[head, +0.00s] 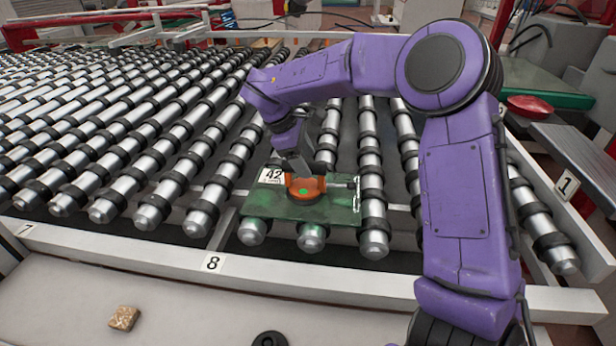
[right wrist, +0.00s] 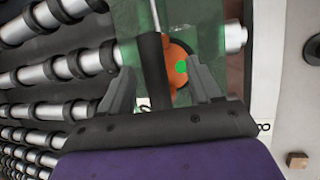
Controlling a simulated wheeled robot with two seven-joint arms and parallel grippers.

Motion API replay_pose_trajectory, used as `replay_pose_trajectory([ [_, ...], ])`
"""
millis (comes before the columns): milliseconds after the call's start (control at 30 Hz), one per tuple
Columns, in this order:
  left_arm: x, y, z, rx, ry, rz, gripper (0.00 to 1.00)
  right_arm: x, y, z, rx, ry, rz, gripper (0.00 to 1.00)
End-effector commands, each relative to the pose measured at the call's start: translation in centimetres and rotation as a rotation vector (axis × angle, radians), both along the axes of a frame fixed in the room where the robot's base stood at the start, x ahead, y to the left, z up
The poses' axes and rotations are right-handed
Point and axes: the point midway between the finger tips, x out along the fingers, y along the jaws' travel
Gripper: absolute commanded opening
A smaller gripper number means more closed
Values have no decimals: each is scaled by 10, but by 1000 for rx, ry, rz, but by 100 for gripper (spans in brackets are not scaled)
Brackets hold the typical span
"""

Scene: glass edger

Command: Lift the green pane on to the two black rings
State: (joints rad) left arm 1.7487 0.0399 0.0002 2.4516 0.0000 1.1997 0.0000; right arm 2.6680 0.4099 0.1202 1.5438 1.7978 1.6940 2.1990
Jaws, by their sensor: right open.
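The green pane (head: 330,210) lies flat on the rollers near the front edge of the conveyor, with a white "42" label at its far left corner. An orange round piece with a green centre (head: 305,192) sits on the pane. My right gripper (head: 304,174) is open, pointing down just over the orange piece. In the right wrist view the open fingers (right wrist: 160,74) show against the pane (right wrist: 210,25), with the orange piece (right wrist: 181,50) partly behind a dark bar; contact cannot be told. Many black rings (head: 373,181) band the rollers; which two are meant is unclear.
The white front rail (head: 120,252) carries number labels. In front, a tan block (head: 124,318) and a dark round piece (head: 269,339) lie on a pale surface. A red dish (head: 530,105) stands at the right. My right arm spans the rollers at right.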

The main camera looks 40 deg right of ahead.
Motion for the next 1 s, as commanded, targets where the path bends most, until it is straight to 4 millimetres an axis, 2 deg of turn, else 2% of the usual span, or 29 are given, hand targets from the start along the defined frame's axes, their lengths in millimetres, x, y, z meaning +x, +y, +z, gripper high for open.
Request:
replay_pose_trajectory([
  [33,0,0,13,1,-1,0,0,1,-3,-5,1,12,-1,63],
  [67,0,0,16,0,-1,1,0,2,-5,-12,0,14,-1,63],
  [200,1,0,19,1,-3,0,0,3,-13,-35,-2,13,-2,63],
  [433,1,0,18,1,-3,0,0,3,-15,-40,-3,12,-5,63],
  [467,1,0,18,1,-3,0,0,3,-15,-40,-3,13,-4,57],
  [633,1,0,18,0,-2,0,0,4,-14,-40,-3,12,-2,1],
  [1000,1,0,18,1,-3,0,0,5,-14,-37,-3,6,-1,0],
])
